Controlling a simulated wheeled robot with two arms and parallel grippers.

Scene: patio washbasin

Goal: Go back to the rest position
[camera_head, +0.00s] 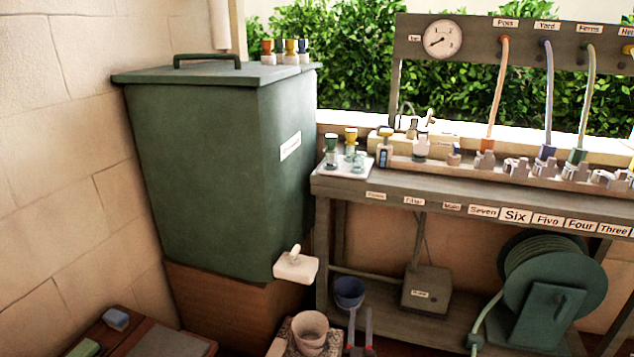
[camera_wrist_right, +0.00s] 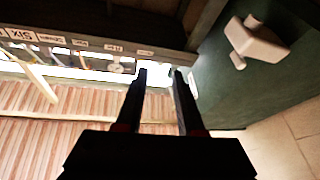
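My right gripper (camera_head: 360,322) shows at the bottom of the head view, low in front of the workbench and right of the beige pot. Its two dark fingers are apart, with red near their bases. The right wrist view shows the same gripper (camera_wrist_right: 160,75) with its fingers apart and nothing between them. My left gripper is not in the head view.
A green lidded tank (camera_head: 220,170) with a white tap (camera_head: 295,266) stands at left. The workbench (camera_head: 450,199) carries valves and labels. Below it are a blue cup (camera_head: 349,292), a beige pot (camera_head: 310,328), a box (camera_head: 427,290) and a hose reel (camera_head: 550,280).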

